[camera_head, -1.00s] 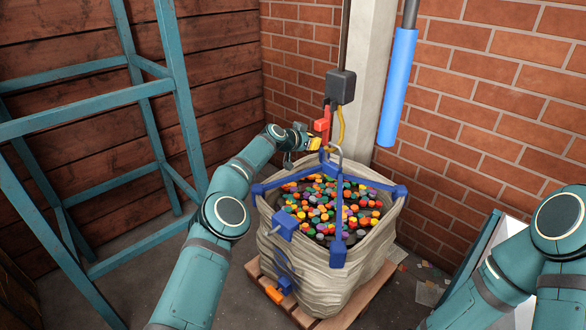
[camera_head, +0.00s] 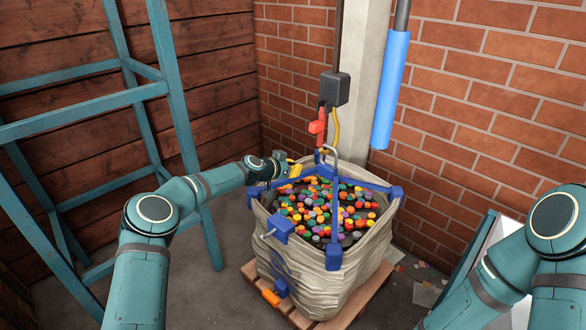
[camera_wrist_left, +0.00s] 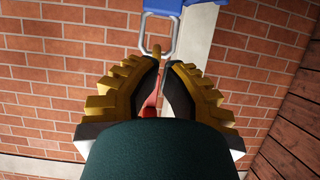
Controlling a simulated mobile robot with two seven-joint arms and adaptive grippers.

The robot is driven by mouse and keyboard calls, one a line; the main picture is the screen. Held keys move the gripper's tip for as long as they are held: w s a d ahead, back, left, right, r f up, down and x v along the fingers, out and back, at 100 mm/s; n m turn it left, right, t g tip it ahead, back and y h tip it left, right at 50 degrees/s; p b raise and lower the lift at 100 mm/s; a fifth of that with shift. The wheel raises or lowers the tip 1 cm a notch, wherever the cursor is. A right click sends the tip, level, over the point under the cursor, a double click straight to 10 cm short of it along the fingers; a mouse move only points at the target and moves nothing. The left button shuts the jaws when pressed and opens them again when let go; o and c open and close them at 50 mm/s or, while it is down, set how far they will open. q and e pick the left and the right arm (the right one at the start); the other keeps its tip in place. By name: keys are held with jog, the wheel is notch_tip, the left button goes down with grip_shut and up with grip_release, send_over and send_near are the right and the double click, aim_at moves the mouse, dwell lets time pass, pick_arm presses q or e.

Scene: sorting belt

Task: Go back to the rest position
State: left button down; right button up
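My left arm reaches in from the left in the head view. Its left gripper (camera_head: 293,171) is at the back-left rim of the big bag (camera_head: 330,280), below and left of the red handle (camera_head: 318,125), and apart from it. In the left wrist view the yellow, ribbed fingers (camera_wrist_left: 164,66) have a narrow gap between their tips, with nothing held. Something red (camera_wrist_left: 151,105) shows through the gap behind them. My right arm is at the lower right of the head view; its gripper is out of the picture.
The bag of colourful pieces (camera_head: 325,213) has a blue frame (camera_head: 335,259) and stands on a wooden pallet (camera_head: 357,305). A metal loop (camera_head: 330,152) rises at its back. A teal rack (camera_head: 160,90) stands left. A blue tube (camera_head: 391,90) hangs beside the pillar (camera_head: 362,80).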

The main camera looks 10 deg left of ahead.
dwell(0.3)
pick_arm(q)
jog(key=s+d+f+n+g, duration=0.1)
jog(key=s+d+f+g, duration=0.2)
jog(key=s+d+f, duration=0.5)
jog(key=s+d+f+n+g, duration=0.15)
jog(key=s+d+f, duration=0.35)
jog(key=s, duration=0.6)
jog(key=s+a+f+n+g+y, duration=0.1)
jog(key=s+a+f+n, duration=0.1)
jog(key=s, duration=0.8)
jog(key=s+a+f+n+g+y, duration=0.1)
jog(key=s+a+f+n+g, duration=0.1)
jog(key=s, duration=0.8)
jog(key=s+a+f+n+g+y, duration=0.1)
jog(key=s+a+f+n+g, duration=0.1)
jog(key=s, duration=0.8)
jog(key=shift+a+y, duration=0.3)
jog(key=shift+a, duration=0.15)
